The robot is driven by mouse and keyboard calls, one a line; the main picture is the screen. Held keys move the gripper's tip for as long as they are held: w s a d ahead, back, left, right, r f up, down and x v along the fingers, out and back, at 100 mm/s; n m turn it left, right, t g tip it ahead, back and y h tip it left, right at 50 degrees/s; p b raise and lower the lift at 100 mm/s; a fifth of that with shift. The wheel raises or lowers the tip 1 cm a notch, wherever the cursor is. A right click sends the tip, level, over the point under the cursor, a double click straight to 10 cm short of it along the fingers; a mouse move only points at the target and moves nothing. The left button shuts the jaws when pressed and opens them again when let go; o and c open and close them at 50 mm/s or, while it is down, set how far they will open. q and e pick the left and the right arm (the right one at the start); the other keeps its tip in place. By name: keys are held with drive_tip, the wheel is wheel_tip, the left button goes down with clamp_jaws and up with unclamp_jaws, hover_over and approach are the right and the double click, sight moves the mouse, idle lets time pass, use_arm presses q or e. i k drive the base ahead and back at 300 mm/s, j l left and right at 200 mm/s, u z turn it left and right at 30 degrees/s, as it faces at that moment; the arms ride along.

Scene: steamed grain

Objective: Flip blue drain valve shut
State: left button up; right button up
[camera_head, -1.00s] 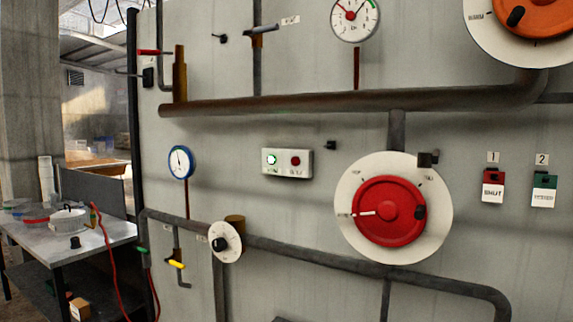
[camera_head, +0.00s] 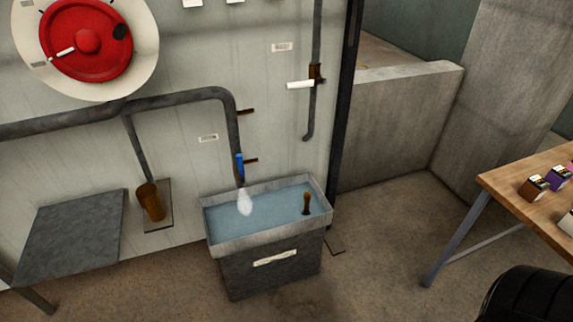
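The blue drain valve handle (camera_head: 239,164) sits low on the grey downpipe (camera_head: 233,125) at the wall. The handle lies upright, in line with the pipe. A pale stream of water (camera_head: 244,201) runs from the pipe's end below it. The stream falls into a grey, water-filled basin (camera_head: 267,239). Neither of my grippers shows in the head view.
A red wheel (camera_head: 87,40) on a white disc is at upper left. A grey metal table (camera_head: 72,235) stands left of the basin. A white-handled lever (camera_head: 300,85) is on a pipe to the right. A wooden table (camera_head: 528,182) with small boxes is at far right. Floor between is clear.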

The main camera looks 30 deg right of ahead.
sight(239, 160)
drive_tip(key=z, duration=0.65)
drive_tip(key=i+l+z, duration=0.35)
drive_tip(key=i+z, duration=0.4)
drive_tip(key=i, duration=0.1)
